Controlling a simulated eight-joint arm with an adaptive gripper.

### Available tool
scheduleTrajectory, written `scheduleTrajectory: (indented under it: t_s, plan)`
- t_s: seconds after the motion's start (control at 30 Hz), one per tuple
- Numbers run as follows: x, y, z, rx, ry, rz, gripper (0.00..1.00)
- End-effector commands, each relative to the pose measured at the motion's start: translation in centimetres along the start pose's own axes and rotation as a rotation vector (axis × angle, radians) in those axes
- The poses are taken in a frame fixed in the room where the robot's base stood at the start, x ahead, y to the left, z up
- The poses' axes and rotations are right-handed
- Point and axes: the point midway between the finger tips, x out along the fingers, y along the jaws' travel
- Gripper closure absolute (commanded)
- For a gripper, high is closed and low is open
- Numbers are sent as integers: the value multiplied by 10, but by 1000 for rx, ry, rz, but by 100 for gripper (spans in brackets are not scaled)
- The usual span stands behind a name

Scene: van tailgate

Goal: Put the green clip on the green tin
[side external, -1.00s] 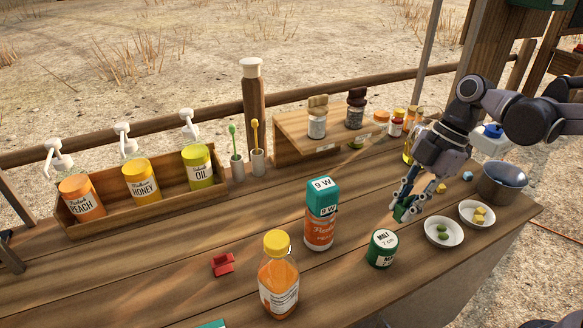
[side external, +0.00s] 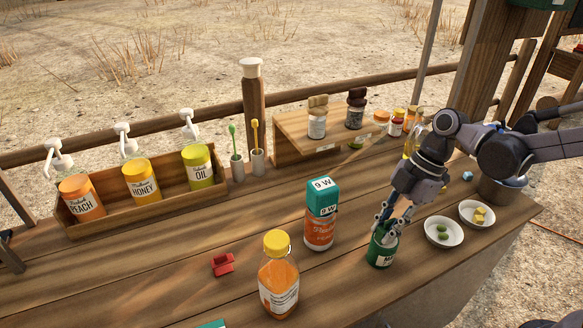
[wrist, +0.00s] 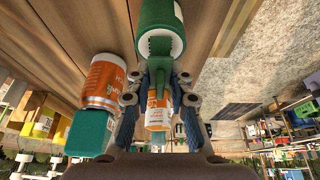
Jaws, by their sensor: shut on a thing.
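The green tin (side external: 381,253) with a white label stands upright on the table, right of the orange can. It also shows at the top of the wrist view (wrist: 163,14). My gripper (side external: 387,222) is at the tin's top, pointing down. In the wrist view my gripper (wrist: 159,82) is shut on the green clip (wrist: 160,50), whose toothed end overlaps the tin's edge. I cannot tell whether the clip touches or grips the tin. In the side view the clip is mostly hidden by the fingers.
The orange can (side external: 319,233) with a teal box (side external: 322,197) on top stands close left of the tin. A juice bottle (side external: 278,280) and a red clip (side external: 222,264) are farther left. Two white bowls (side external: 444,240) (side external: 467,221) and a metal pot (side external: 502,190) are right.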

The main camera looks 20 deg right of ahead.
Motion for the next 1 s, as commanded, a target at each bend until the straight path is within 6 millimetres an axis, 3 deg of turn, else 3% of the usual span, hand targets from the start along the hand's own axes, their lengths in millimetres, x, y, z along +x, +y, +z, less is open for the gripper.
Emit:
scheduleTrajectory:
  t_s: [0.13, 0.17, 0.2, 0.23, 0.67, 1.0]
  plan:
    - [3, 0, 1, 0, 0, 0, 97]
    - [3, 0, 1, 0, 0, 0, 74]
    - [3, 0, 1, 0, 0, 0, 63]
    - [3, 0, 1, 0, 0, 0, 57]
    - [-3, 0, 0, 1, 0, 0, 57]
    - [-50, 0, 0, 2, 0, 1, 57]
